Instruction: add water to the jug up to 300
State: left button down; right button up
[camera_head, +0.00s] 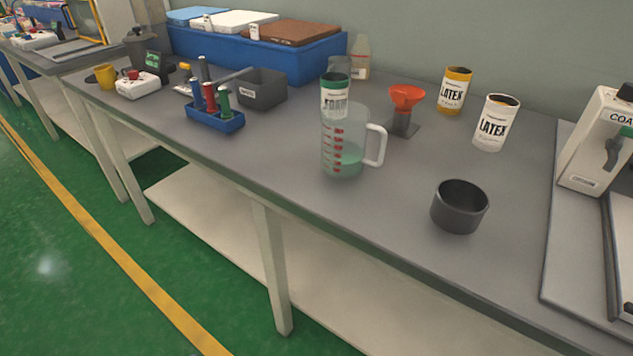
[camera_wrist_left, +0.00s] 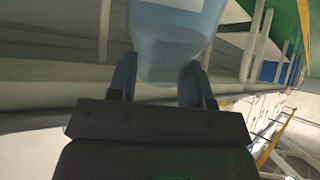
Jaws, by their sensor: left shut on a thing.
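The clear measuring jug (camera_head: 343,150) stands upright on the grey workbench in the head view, with red scale marks and a white handle on its right. Pale green liquid fills its lower part; I cannot read the level against the numbers. In the left wrist view, my left gripper (camera_wrist_left: 158,75) has its two fingers on either side of a translucent light-blue container (camera_wrist_left: 168,45) with a pale label, and is shut on it. The container's top is cut off by the picture edge. Neither gripper shows in the head view.
On the workbench (camera_head: 300,180), a green-and-white can (camera_head: 335,97) stands behind the jug. A red funnel (camera_head: 407,98) on a stand, a yellow can (camera_head: 454,90) and a white latex can (camera_head: 494,124) are to the right. A dark cup (camera_head: 459,207) stands nearer the front.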

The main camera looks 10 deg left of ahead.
aim_at(346, 125)
jog(key=z, duration=1.45)
jog(key=k+j, duration=0.1)
jog(key=j, duration=0.3)
jog(key=k+j, duration=0.1)
jog(key=j, duration=0.3)
jog(key=k+j, duration=0.1)
jog(key=j, duration=0.3)
